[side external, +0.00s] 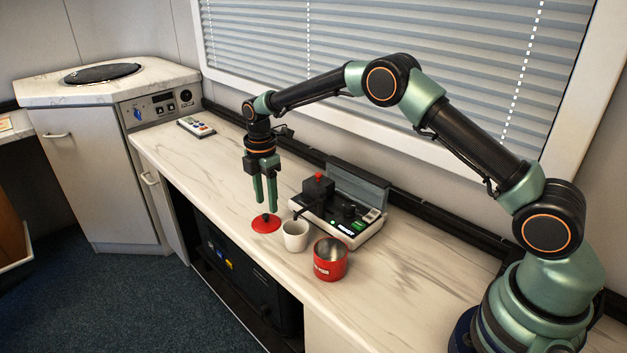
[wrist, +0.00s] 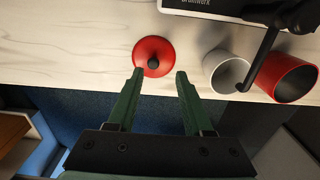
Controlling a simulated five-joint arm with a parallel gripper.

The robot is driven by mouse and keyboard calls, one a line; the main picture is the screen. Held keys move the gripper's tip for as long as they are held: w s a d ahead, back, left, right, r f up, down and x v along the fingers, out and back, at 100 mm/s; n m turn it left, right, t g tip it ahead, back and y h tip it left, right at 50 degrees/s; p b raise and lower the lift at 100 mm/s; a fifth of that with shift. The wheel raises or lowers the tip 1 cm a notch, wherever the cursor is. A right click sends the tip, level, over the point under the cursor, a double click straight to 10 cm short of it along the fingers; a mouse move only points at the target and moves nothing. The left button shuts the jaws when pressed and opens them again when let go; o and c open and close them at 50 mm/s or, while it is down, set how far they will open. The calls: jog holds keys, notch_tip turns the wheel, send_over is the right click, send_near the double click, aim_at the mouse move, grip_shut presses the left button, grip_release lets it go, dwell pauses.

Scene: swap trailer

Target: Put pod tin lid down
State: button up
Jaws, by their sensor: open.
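The red pod tin lid (side external: 266,224) lies flat on the marble-patterned counter, its dark knob facing up. The lid also shows in the wrist view (wrist: 142,53), near the counter's front edge. My gripper (side external: 265,208) points down above the lid, its two green fingers apart and empty. In the wrist view my gripper (wrist: 159,73) has its fingertips on either side of the lid's near part. The red pod tin (side external: 331,260) stands without a lid at the right, and its open top shows in the wrist view (wrist: 294,80).
A white cup (side external: 295,236) stands between the lid and the tin. A coffee machine (side external: 340,216) with a raised lid stands behind them. The counter (side external: 215,170) is clear left of the lid.

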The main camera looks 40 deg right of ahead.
notch_tip(320, 180, up, 8)
notch_tip(320, 180, up, 7)
jog(key=m+t, duration=0.1)
jog(key=m, duration=0.3)
send_over(269, 223)
jog(key=s+d, duration=0.1)
jog(key=s, duration=0.3)
jog(key=s+d+r+m+t, duration=0.2)
jog(key=s+r+m, duration=0.35)
jog(key=s, duration=0.25)
jog(key=s+d+f+m+t, duration=0.1)
jog(key=s+d+m+t, duration=0.1)
jog(key=s+m, duration=0.6)
jog(key=s, duration=0.6)
jog(key=shift+s+t, duration=0.25)
jog(key=shift+t, duration=0.05)
